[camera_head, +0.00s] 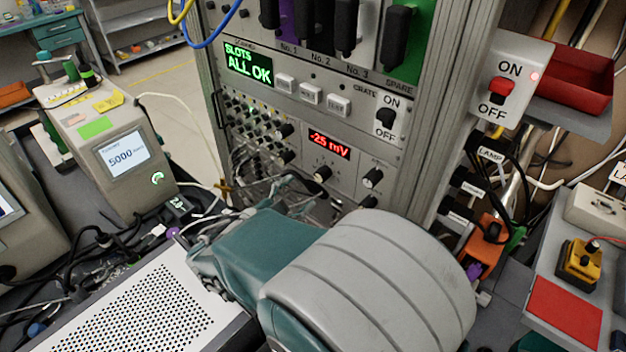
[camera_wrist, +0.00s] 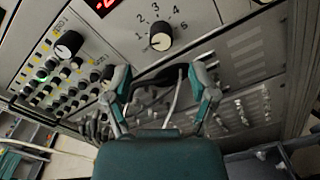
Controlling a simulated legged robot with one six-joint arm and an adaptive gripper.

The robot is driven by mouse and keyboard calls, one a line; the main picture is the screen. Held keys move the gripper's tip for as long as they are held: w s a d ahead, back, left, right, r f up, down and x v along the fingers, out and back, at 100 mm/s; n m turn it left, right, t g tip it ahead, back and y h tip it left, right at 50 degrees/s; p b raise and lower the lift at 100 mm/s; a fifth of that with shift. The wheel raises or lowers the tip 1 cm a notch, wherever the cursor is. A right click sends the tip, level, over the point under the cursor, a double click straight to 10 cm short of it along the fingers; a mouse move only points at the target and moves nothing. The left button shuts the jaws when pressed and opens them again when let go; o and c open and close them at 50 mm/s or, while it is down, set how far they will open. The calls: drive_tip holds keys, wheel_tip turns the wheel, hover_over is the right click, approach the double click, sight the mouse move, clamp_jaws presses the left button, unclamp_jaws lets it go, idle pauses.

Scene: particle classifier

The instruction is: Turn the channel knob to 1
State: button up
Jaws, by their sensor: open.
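The channel knob (camera_wrist: 160,38) is black with a pale face, set on a grey panel, in the upper middle of the wrist view. The numbers 2, 3, 4 and 5 curve around its top; I cannot surely read its pointer's setting. In the head view, the knob (camera_head: 322,173) sits below the red "-25 mV" display (camera_head: 329,145). My gripper (camera_wrist: 158,82) is open and empty, its two teal-and-grey fingers apart on either side, below the knob in the wrist view and not touching it. In the head view my arm hides most of the gripper.
Another black knob (camera_head: 372,178) is to the right. Rows of small knobs and cables (camera_head: 262,120) are to the left. The rack's metal upright (camera_head: 440,120) stands at right. A grey perforated box (camera_head: 140,315) and a "5000" instrument (camera_head: 125,155) are at the left.

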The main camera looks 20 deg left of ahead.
drive_tip(key=v, duration=0.5)
drive_tip(key=shift+s+a, duration=0.15)
drive_tip(key=shift+s, duration=0.1)
